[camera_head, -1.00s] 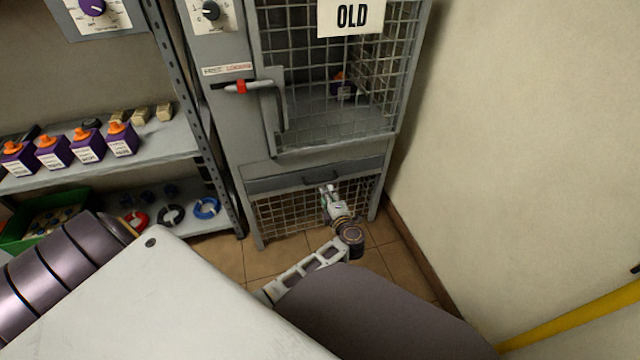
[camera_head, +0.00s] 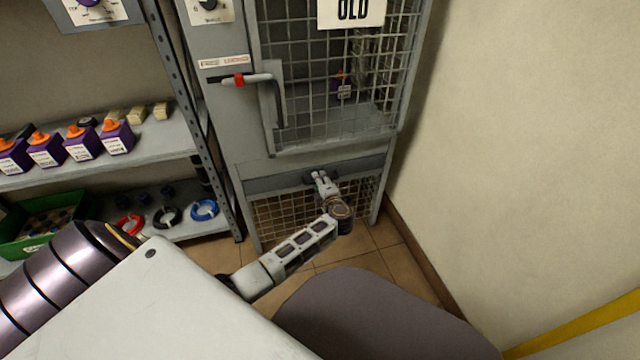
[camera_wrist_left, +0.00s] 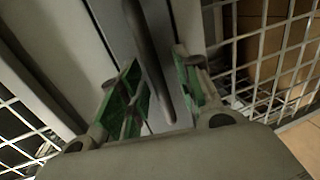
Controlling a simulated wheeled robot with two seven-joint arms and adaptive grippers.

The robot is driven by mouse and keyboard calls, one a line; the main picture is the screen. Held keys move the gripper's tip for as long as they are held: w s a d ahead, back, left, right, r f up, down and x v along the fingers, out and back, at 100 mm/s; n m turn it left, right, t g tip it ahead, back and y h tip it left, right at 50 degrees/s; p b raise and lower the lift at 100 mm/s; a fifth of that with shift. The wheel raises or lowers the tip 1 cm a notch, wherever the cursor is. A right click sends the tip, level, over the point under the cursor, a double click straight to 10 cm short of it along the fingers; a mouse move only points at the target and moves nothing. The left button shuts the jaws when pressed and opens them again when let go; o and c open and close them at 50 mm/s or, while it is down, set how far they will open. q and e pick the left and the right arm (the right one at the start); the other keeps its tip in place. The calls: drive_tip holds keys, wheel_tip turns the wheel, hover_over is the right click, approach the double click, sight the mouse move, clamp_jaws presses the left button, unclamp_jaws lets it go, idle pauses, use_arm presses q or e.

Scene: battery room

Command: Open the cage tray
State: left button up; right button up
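The cage tray (camera_head: 265,184) is a grey drawer front low on the metal cage, between the upper mesh door and the lower mesh. It looks shut. Its dark handle (camera_wrist_left: 153,62) runs between my left fingers in the left wrist view and is mostly hidden behind the gripper in the head view. My left gripper (camera_head: 321,178) is at the tray front. In the left wrist view its green-padded fingers (camera_wrist_left: 160,92) are spread, one on each side of the handle, with gaps visible. My right gripper is not in view.
A shelf (camera_head: 165,142) with purple batteries stands at left. A wall (camera_head: 520,150) closes the right side. Tiled floor (camera_head: 375,262) lies in front.

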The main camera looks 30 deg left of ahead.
use_arm(q)
drive_tip(key=shift+w+a, duration=0.1)
clamp_jaws()
idle(0.3)
idle(0.4)
